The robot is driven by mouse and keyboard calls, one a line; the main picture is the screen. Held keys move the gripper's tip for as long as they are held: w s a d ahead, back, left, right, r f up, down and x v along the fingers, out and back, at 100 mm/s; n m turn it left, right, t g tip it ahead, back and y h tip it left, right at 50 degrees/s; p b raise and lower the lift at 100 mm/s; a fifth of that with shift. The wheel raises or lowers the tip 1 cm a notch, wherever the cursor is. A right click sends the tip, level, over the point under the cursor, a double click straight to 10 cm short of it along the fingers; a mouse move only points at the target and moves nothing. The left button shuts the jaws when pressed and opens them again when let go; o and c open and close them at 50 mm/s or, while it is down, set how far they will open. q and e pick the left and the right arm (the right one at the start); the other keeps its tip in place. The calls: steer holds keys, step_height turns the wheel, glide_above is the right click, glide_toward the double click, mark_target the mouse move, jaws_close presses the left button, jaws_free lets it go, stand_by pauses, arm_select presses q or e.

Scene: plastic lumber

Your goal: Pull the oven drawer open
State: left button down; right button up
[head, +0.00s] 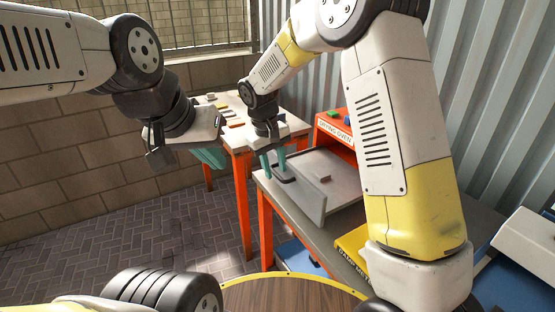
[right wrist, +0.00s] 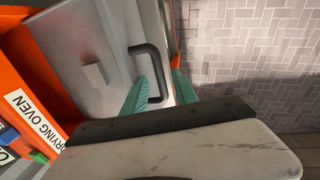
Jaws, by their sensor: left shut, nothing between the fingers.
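The orange drying oven (head: 335,127) stands on the grey bench, and its label shows in the right wrist view (right wrist: 38,115). Its grey drawer (head: 335,172) sticks well out of the oven, with a small block (right wrist: 95,76) lying in it. The drawer's black handle (right wrist: 152,58) is on the front panel. My right gripper (head: 273,163) is at the handle; its teal fingers (right wrist: 158,92) stand apart on either side of the handle bar, with a gap on the right side. My left gripper (head: 212,157) is shut and empty, in the air left of the drawer.
An orange-legged table (head: 240,137) with small items stands behind the drawer. A yellow labelled box (head: 352,246) lies on the bench at the right, partly behind my right arm. A round wooden top (head: 285,296) is in front. Brick floor lies open at the left.

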step_height(320, 180, up, 8)
steer(key=a, duration=0.1)
steer(key=shift+s+f, duration=0.25)
steer(key=shift+s, duration=0.15)
steer(key=shift+a, duration=0.1)
steer(key=s+d+r+m+t+y, duration=0.1)
steer(key=s+d+r, duration=0.4)
steer(key=d, duration=0.2)
steer(key=s+d+r+m+t+y, duration=0.1)
steer(key=s+d+r+m, duration=0.1)
steer(key=s+d+r, duration=0.3)
steer(key=s+d+m+t+y, duration=0.1)
steer(key=s+d+m+t, duration=0.2)
steer(key=s+d, duration=0.5)
steer(key=s, duration=0.4)
steer(key=shift+s+y, duration=0.25)
steer(key=shift+y, duration=0.15)
